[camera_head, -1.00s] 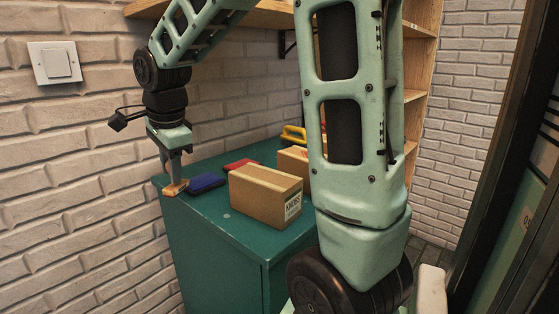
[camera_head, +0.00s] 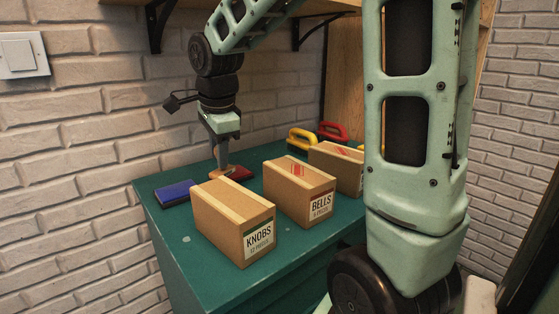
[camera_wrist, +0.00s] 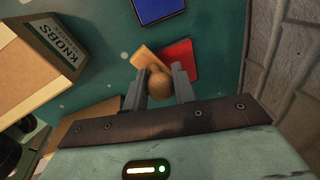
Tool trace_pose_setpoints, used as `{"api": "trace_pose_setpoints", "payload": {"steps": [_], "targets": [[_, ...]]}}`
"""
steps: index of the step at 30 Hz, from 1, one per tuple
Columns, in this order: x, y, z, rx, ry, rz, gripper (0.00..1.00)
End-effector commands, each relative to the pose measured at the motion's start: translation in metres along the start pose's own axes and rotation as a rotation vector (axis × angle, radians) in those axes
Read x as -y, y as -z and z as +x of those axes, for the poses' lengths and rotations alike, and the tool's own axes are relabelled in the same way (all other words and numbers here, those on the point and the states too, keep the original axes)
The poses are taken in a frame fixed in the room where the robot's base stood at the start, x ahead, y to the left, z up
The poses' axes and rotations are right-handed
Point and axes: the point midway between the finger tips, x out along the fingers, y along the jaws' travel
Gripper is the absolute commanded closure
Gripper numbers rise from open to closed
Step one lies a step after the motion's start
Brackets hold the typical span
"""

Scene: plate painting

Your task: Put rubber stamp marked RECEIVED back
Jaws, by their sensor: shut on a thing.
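My gripper (camera_head: 221,160) is shut on a wooden rubber stamp (camera_head: 222,172), low over the green cabinet top. In the wrist view the stamp's round knob handle (camera_wrist: 158,85) sits between my fingers, and its wooden base (camera_wrist: 146,56) points away. No marking on the stamp can be read. A red ink pad (camera_head: 238,174) lies beside the stamp, partly behind it; in the wrist view the base is at the pad's edge. I cannot tell whether they touch. A blue ink pad (camera_head: 174,193) lies to the left of the stamp.
A KNOBS box (camera_head: 230,215) and a BELLS box (camera_head: 300,190) stand in front and to the right. Another box (camera_head: 335,165) is farther right. Yellow (camera_head: 302,140) and red (camera_head: 333,130) handled tools lie at the back. The brick wall is close behind.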

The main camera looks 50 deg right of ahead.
Motion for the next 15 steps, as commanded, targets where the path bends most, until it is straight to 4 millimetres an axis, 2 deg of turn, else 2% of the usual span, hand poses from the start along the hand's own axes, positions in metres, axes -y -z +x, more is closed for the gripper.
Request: {"api": "trace_pose_setpoints", "payload": {"steps": [5, 15], "targets": [[0.01, 0.025, 0.003, 0.0, 0.0, 0.008, 0.88], [0.041, 0.107, 0.013, 0.0, -0.001, 0.009, 0.88]]}}
